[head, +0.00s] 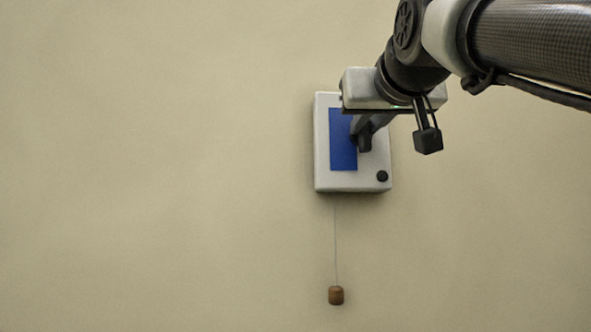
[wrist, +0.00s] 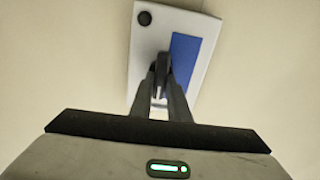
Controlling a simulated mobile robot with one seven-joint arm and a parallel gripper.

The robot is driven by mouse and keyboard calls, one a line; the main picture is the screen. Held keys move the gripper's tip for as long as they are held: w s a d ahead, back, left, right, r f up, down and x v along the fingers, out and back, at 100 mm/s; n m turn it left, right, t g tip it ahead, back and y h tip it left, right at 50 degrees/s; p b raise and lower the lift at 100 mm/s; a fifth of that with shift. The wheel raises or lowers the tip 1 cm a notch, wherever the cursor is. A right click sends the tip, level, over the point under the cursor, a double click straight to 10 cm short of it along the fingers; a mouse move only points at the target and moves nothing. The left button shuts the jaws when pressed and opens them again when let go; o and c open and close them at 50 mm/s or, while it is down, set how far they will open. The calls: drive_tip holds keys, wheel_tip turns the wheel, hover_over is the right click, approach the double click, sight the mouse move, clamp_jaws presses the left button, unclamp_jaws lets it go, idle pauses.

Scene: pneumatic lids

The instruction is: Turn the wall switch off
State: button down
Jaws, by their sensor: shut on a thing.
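The wall switch (head: 323,150) is a white box on the wall with a blue panel (head: 342,140) on its front and a small round black knob (head: 382,176) at its lower right. My gripper (head: 363,142) is in front of the box, just right of the blue panel. In the wrist view the wall switch (wrist: 150,45) appears turned over, with the black knob at its upper left. There my gripper (wrist: 158,88) has its fingers close together, shut on a small part of the switch at the box's front. That part is mostly hidden between the fingers, so its position cannot be read.
A thin cord hangs below the box and ends in a small brown wooden pull (head: 336,295). The beige wall (head: 150,160) around the box is bare. My arm comes in from the upper right.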

drive_tip(key=shift+a+f+n+p, duration=0.15)
drive_tip(key=shift+n+p, duration=0.1)
drive_tip(key=shift+n, duration=2.65)
drive_tip(key=shift+a+f+n+p, duration=0.1)
drive_tip(key=shift+n+p, duration=0.2)
drive_tip(key=shift+n, duration=2.6)
drive_tip(key=shift+a+f+n+p, duration=0.15)
drive_tip(key=shift+n+p, duration=0.1)
drive_tip(key=shift+n, duration=2.65)
drive_tip(key=c, duration=1.7)
unclamp_jaws()
